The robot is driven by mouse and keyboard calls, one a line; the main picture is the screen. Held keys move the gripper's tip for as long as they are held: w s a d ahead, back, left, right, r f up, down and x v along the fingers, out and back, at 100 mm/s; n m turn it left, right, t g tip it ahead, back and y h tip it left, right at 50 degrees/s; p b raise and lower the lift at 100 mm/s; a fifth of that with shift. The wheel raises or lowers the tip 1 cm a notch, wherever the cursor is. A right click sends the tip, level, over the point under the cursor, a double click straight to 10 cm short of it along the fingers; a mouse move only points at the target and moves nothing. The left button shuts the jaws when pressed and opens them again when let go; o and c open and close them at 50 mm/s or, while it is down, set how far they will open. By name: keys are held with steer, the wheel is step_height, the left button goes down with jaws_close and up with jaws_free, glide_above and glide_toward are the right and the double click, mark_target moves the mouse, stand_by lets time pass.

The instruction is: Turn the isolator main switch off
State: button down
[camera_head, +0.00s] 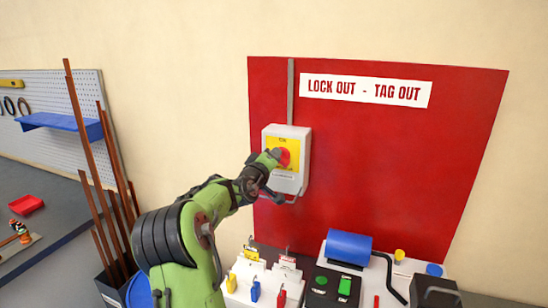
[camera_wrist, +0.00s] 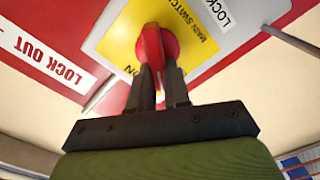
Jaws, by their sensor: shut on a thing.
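The isolator main switch is a pale grey box (camera_head: 298,148) with a yellow plate (camera_head: 294,146) and a red rotary knob (camera_head: 285,156), fixed to a red wall board. My gripper (camera_head: 273,158) is at the front of the box and partly covers the knob in the head view. In the wrist view the red knob (camera_wrist: 155,45) shows close up on the yellow "MAIN SWITCH" plate (camera_wrist: 197,40). There my gripper's two dark fingers (camera_wrist: 160,82) are shut on the knob's grip, one on each side. "ON" is readable near the fingers.
The red board (camera_head: 400,145) carries a "LOCK OUT - TAG OUT" sign (camera_head: 366,90). Brown bars (camera_head: 88,140) lean at the left by a workbench (camera_head: 50,220).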

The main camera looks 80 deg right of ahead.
steer(key=shift+w+f+n+p, duration=0.15)
steer(key=shift+n+p, duration=0.1)
steer(key=shift+n, duration=0.9)
steer(key=shift+f+n+p, duration=0.2)
steer(key=shift+n+p, duration=0.05)
steer(key=shift+n, duration=0.95)
steer(key=shift+w+f+n+p, duration=0.15)
steer(key=shift+n+p, duration=0.1)
steer(key=shift+n, duration=0.9)
steer(key=shift+s, duration=0.1)
steer(key=c, duration=1.1)
jaws_free()
steer(key=a, duration=0.5)
steer(key=w+a+b, duration=0.1)
steer(key=a, duration=0.4)
steer(key=a+b, duration=0.1)
steer(key=a, duration=0.4)
steer(key=shift+w+a, duration=0.2)
steer(key=shift+a, duration=0.2)
steer(key=shift+f, duration=0.1)
